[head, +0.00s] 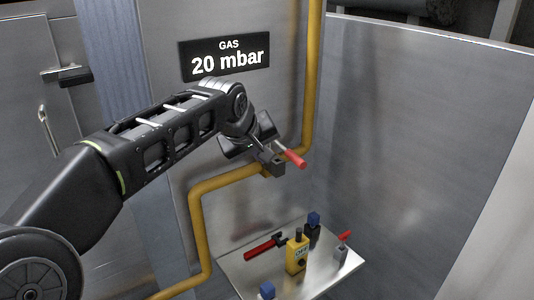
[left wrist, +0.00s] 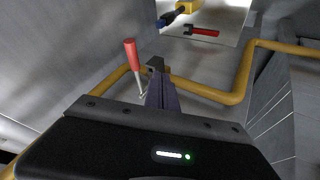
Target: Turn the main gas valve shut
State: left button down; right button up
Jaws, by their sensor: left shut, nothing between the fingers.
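The main gas valve's red lever (head: 294,158) sticks out beside the yellow gas pipe (head: 235,180), near the bend where the pipe turns upward. In the left wrist view the red lever (left wrist: 131,55) stands to the left of my fingers, angled across the pipe (left wrist: 205,90). My left gripper (head: 271,164) is shut and empty, close beside the lever; its fingertips (left wrist: 156,66) show no grip on it. I cannot tell whether they touch. The valve body is mostly hidden behind the gripper. My right gripper is not in view.
A sign (head: 225,57) reads "GAS 20 mbar". Metal panels stand left and right.

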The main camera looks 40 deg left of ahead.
aim_at(294, 160)
pick_arm(q)
jog(key=w+f+p, duration=0.2)
jog(key=w+f, duration=0.3)
jog(key=w, duration=0.3)
jog(key=shift+w+f+p, duration=0.3)
jog(key=shift+w+p, duration=0.1)
jog(key=shift+w+d+f+b, duration=0.25)
jog(key=shift+w+d+b, duration=0.45)
jog(key=shift+b, duration=0.35)
jog(key=shift+w+r, duration=0.15)
jog(key=shift+w, duration=0.1)
jog(key=shift+s+r, duration=0.1)
jog(key=shift+r, duration=0.05)
